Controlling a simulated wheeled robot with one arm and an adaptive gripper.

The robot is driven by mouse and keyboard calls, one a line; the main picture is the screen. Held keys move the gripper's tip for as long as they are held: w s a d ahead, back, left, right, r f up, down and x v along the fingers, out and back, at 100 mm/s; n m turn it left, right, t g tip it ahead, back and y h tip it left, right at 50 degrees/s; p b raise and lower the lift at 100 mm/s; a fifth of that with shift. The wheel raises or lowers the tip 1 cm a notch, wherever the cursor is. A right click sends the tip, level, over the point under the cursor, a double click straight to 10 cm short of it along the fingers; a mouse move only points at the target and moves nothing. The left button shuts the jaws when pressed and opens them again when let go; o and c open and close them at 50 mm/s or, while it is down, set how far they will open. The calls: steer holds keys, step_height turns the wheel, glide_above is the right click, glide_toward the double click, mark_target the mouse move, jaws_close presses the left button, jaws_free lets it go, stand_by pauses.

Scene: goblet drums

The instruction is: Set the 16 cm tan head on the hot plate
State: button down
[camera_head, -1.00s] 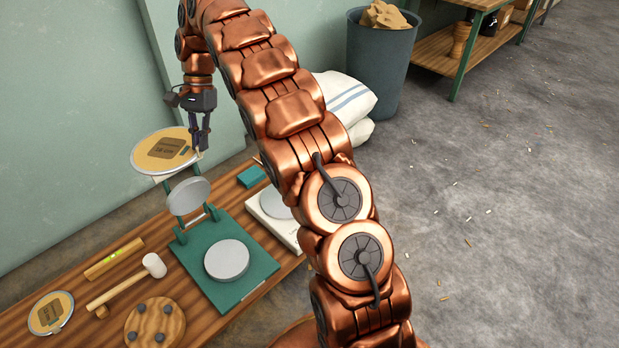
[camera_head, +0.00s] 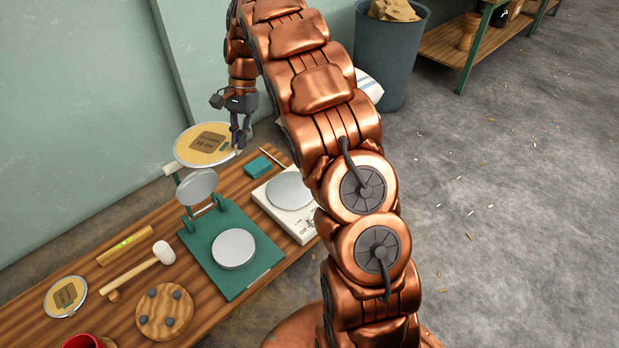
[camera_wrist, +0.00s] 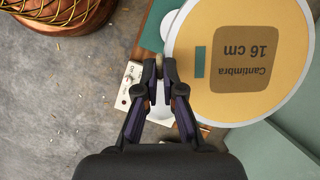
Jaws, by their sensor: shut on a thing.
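The tan head (camera_head: 207,145) is a round, pale-rimmed disc with a brown "16 cm" label. My gripper (camera_head: 239,147) is shut on its right edge and holds it level above the back of the bench. In the wrist view the tan head (camera_wrist: 228,95) fills the upper right, its left rim at my gripper's fingertips (camera_wrist: 160,70). The hot plate (camera_head: 303,222) is a white box with a grey round plate and a front dial. It stands on the bench right of and below the held head, with its plate bare. In the wrist view only part of it shows.
A green press (camera_head: 260,262) with a raised round lid (camera_head: 198,187) stands left of the hot plate. A small teal block (camera_head: 258,166) lies behind the hot plate. A mallet (camera_head: 135,275), a level (camera_head: 124,246), a smaller tan head (camera_head: 66,296) and a wooden disc (camera_head: 165,312) lie left.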

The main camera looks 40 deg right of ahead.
steer(key=s+d+f+m, duration=0.1)
steer(key=s+d+f, duration=0.3)
steer(key=d+f, duration=0.3)
steer(key=s+d+f+m+t, duration=0.1)
steer(key=s+d+f+m, duration=0.1)
steer(key=s+d+f, duration=0.2)
steer(key=s+d+f+m+t, duration=0.1)
steer(key=s+d+f, duration=0.4)
steer(key=d+f, duration=0.5)
steer(key=shift+d+f+m+y, duration=0.3)
steer(key=shift+d+m, duration=0.1)
steer(key=shift+d, duration=0.7)
